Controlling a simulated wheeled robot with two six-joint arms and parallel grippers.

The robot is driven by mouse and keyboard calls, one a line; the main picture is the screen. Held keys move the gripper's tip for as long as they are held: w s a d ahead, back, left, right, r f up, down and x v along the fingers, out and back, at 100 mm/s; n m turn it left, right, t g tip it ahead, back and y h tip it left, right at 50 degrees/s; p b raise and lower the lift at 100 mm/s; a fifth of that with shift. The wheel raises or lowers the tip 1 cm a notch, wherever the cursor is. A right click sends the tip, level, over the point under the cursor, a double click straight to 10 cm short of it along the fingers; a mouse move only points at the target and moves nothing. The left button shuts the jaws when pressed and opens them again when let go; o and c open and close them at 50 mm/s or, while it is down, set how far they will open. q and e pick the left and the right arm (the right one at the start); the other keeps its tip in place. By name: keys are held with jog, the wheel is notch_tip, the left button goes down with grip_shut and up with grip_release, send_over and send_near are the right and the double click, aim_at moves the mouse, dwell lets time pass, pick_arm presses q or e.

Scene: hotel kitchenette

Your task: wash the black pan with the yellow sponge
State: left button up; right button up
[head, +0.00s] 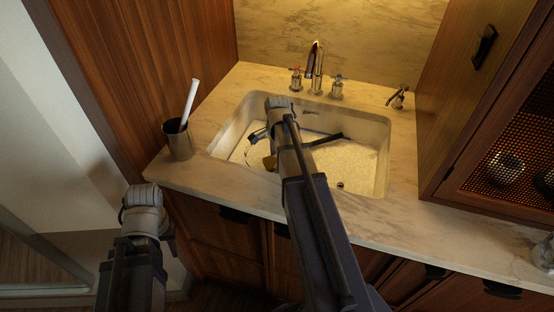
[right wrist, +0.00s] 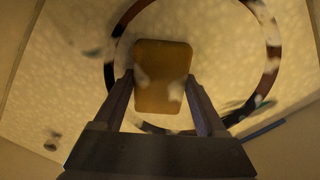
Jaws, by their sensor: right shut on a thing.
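The yellow sponge (right wrist: 162,75) is between the fingers of my right gripper (right wrist: 160,92), which is shut on it. A bit of the sponge shows in the head view (head: 269,162), beside my right arm. The black pan lies in the sink; its round rim (right wrist: 272,62) circles the sponge in the right wrist view, with pale, foamy liquid inside. Its dark handle (head: 326,140) points right in the head view. My right arm hides much of the pan. My left gripper (head: 146,215) is low at the left, outside the counter; its fingers cannot be made out.
The sink (head: 381,170) holds pale, foamy water. A faucet (head: 316,72) with two knobs stands behind it, and a soap dispenser (head: 398,97) is at right. A grey cup (head: 179,141) with a white stick stands left of the sink. A wooden cabinet (head: 465,100) borders the right.

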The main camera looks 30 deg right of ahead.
aim_at(269, 153)
jog(key=shift+w+d, duration=0.15)
jog(key=shift+w, duration=1.15)
jog(key=shift+w+d, duration=0.2)
jog(key=shift+w, duration=1.1)
jog(key=shift+w+d, duration=0.15)
jog(key=shift+w, duration=1.15)
jog(key=shift+s, duration=0.15)
jog(key=shift+s+a, duration=0.2)
jog(key=shift+s, duration=1.1)
jog(key=shift+s+a, duration=0.15)
jog(key=shift+s, duration=1.2)
jog(key=shift+s+a, duration=0.2)
jog(key=shift+s, duration=1.1)
jog(key=shift+w+d, duration=0.2)
jog(key=shift+w, duration=1.15)
jog(key=shift+w+d, duration=0.15)
jog(key=shift+w, duration=1.15)
jog(key=shift+w+d, duration=0.2)
jog(key=shift+w, duration=1.15)
jog(key=shift+s, duration=0.1)
jog(key=shift+s+a, duration=0.2)
jog(key=shift+s, duration=1.1)
jog(key=shift+s+a, duration=0.15)
jog(key=shift+s, duration=1.1)
jog(key=shift+s+a, duration=0.2)
jog(key=shift+s, duration=1.1)
